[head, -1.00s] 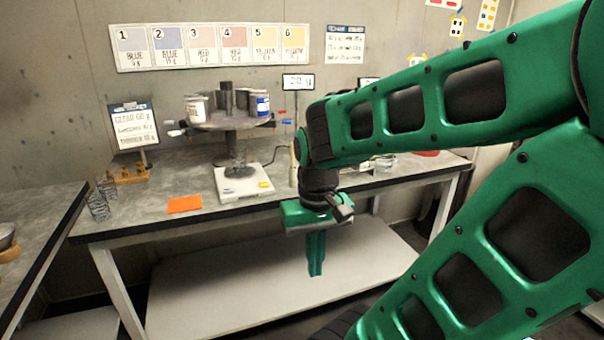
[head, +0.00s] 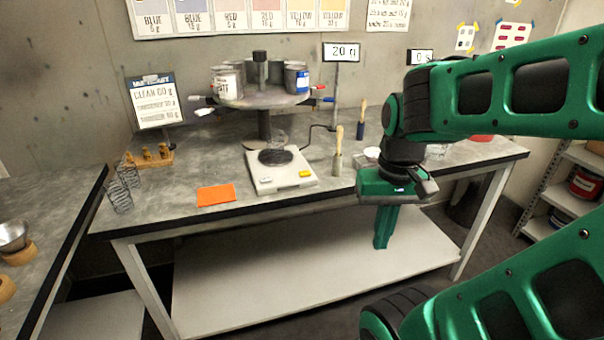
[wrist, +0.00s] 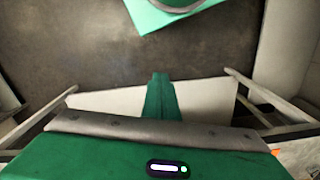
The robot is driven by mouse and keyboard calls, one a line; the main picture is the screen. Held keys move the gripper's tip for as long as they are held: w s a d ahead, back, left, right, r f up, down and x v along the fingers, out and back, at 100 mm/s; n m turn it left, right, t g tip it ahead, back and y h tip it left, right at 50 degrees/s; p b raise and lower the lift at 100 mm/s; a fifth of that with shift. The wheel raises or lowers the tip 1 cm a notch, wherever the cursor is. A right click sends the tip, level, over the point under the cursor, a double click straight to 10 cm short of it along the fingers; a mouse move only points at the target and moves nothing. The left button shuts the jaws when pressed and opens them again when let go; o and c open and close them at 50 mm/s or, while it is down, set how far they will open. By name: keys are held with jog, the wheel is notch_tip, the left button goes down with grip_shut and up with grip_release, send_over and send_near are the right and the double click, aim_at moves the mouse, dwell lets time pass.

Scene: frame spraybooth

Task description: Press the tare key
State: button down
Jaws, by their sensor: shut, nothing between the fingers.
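The scale (head: 281,172) sits on the bench, a pale box with a dark round plate and a glass cup (head: 278,142) on it. On its front edge are a yellow key (head: 305,174) and a pale key (head: 266,180). I cannot read either key's label.
An orange sheet (head: 216,195) lies left of the scale. A carousel with paint cans (head: 262,98) stands behind it. Two brushes stand upright right of the scale, the nearer one (head: 338,155) close to it. Wire coils (head: 122,188) stand at the bench's left.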

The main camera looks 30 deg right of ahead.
jog(key=w+d+r+n+t, duration=0.1)
jog(key=w+d+r+t, duration=0.1)
jog(key=w, duration=0.8)
jog(key=w+d+r+t, duration=0.1)
jog(key=w+d+t, duration=0.1)
jog(key=w, duration=0.7)
notch_tip(320, 180, up, 5)
jog(key=t+y, duration=0.3)
jog(key=t, duration=0.2)
send_over(309, 173)
jog(key=shift+w+a, duration=0.1)
jog(key=shift+f, duration=0.1)
jog(key=shift+f, duration=4.3)
jog(key=shift+f, duration=0.15)
jog(key=shift+f, duration=0.2)
